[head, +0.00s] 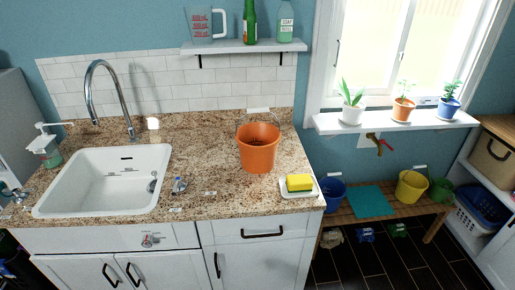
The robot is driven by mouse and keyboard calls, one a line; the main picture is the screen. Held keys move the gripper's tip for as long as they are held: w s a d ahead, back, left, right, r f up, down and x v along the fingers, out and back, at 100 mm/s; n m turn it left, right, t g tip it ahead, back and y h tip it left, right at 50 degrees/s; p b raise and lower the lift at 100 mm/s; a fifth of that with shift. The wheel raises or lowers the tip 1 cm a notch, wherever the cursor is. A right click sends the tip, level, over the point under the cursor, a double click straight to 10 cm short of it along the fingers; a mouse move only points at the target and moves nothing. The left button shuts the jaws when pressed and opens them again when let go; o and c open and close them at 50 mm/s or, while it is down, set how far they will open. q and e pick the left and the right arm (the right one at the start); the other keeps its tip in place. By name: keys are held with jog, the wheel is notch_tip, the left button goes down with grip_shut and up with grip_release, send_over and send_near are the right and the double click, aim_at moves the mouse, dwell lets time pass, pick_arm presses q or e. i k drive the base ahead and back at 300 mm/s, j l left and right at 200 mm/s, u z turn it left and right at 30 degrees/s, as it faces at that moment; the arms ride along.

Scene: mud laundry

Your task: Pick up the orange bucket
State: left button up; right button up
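The orange bucket (258,150) stands upright on the granite counter (222,180), right of the sink and near the tiled wall. Its wire handle rises above the rim at the back. A small white tag shows behind its rim. I see no part of it covered by anything. Neither of my grippers shows in the head view.
A yellow sponge (299,183) on a white dish sits right of the bucket. The white sink (105,180) and tall faucet (107,95) are to the left. A wall shelf (245,47) with a jug and bottles hangs above. Other buckets stand on a low bench (380,208).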

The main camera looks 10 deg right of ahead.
aim_at(258, 143)
jog(key=i+j+u, duration=0.15)
jog(key=j, duration=0.35)
jog(key=i+j+u, duration=0.2)
jog(key=i+j, duration=0.15)
jog(key=j, duration=0.15)
jog(key=i+j+u, duration=0.15)
jog(key=i+j, duration=0.15)
jog(key=j+z, duration=0.15)
jog(key=z, duration=1.25)
jog(key=u, duration=0.6)
jog(key=l+u, duration=0.2)
jog(key=u, duration=0.25)
jog(key=l+u, duration=0.25)
jog(key=u, duration=0.2)
jog(key=l+u, duration=0.2)
jog(key=u, duration=0.25)
jog(key=k+l+u, duration=0.1)
jog(key=l+u, duration=0.15)
jog(key=k+l+u, duration=0.25)
jog(key=l, duration=0.15)
jog(key=l+u, duration=0.25)
jog(key=k+l, duration=0.05)
